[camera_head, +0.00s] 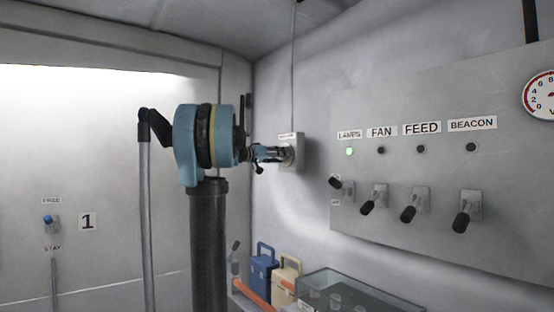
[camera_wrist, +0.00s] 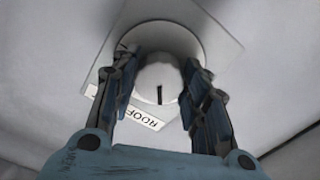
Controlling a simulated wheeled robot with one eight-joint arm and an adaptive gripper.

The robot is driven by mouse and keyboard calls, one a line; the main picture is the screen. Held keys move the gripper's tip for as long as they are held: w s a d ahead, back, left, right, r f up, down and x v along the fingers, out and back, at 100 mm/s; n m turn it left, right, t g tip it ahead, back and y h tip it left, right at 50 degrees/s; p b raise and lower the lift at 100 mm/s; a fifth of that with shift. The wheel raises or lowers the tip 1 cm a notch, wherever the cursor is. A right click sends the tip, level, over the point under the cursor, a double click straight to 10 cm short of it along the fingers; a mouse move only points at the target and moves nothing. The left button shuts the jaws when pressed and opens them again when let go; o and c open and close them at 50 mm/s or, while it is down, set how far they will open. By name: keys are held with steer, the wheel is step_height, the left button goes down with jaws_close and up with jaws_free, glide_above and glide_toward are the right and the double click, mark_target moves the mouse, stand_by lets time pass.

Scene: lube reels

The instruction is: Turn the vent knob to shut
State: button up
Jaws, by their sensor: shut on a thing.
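The vent knob (camera_wrist: 160,82) is a pale round knob with a dark line mark. It sits on a round base on a square wall plate (camera_wrist: 215,35) with a partly hidden label (camera_wrist: 140,114) reading "ROOF". My gripper (camera_wrist: 158,88) is shut on the knob, with one dark finger on each side of it. In the head view, my gripper (camera_head: 283,154) reaches right to the small grey wall box (camera_head: 298,150) near the room's corner. The knob itself is mostly hidden there by my fingers. The dark mark points toward the bottom of the wrist view.
To the right is a wall panel (camera_head: 400,160) with levers labelled LAMPS, FAN, FEED and BEACON; the LAMPS light is green. Below are a blue container (camera_head: 262,268), a cream container (camera_head: 286,280) and a glass-topped case (camera_head: 350,288). A FREE/STAY switch (camera_head: 50,223) is at left.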

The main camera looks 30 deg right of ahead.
steer(key=n, duration=1)
steer(key=shift+w, duration=0.1)
steer(key=shift+n, duration=0.4)
steer(key=o, duration=1)
steer(key=shift+w, duration=0.1)
steer(key=shift+o, duration=0.2)
steer(key=shift+a, duration=0.1)
